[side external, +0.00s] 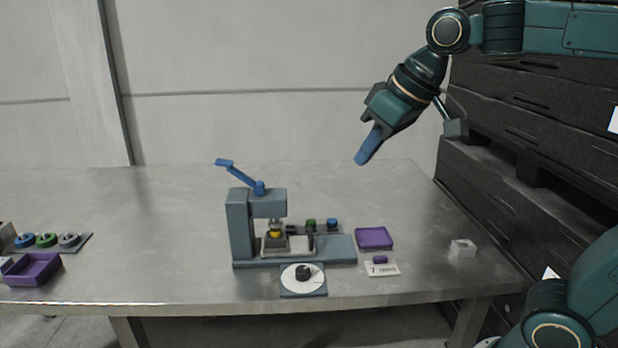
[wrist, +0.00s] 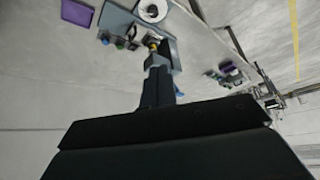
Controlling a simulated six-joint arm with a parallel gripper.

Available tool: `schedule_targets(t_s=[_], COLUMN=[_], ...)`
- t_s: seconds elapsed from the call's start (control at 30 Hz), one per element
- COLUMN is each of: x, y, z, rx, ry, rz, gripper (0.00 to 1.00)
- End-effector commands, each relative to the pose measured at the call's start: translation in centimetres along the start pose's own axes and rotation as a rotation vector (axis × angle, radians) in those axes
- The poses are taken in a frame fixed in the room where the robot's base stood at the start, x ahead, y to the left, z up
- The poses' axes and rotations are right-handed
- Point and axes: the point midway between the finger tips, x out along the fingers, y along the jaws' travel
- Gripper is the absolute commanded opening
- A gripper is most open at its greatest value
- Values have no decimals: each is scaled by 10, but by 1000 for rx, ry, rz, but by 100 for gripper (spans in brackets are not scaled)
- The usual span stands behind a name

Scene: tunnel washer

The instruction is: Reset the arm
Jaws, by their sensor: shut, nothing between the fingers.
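My gripper (side external: 366,148) is shut and empty, with blue fingers pointing down and to the left. It hangs in the air above the back right of the metal table (side external: 400,190), clear of everything on it. The press-like device (side external: 240,225) with a raised blue lever (side external: 240,176) stands at the middle of the table, to the left of and below my gripper. It also shows near the top of the wrist view (wrist: 156,62).
A white dial (side external: 303,278) sits in front. A purple bin (side external: 32,268) and several colored rings are at far left. Dark stacked crates (side external: 530,180) stand at right.

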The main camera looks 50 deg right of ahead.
Motion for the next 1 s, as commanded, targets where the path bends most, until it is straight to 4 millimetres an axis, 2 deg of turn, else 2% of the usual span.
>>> schedule_targets(t_s=[0.03,0.3,0.5,0.7,1.0], x=[-2,-1,6,10,10], y=[1,5,7,8,8], z=[17,100,145,162,163], rx=[6,38,56,62,62], ry=[-2,-17,-27,-32,-33], rz=[4,28,41,46,46], gripper=[0,0,0,0,0])
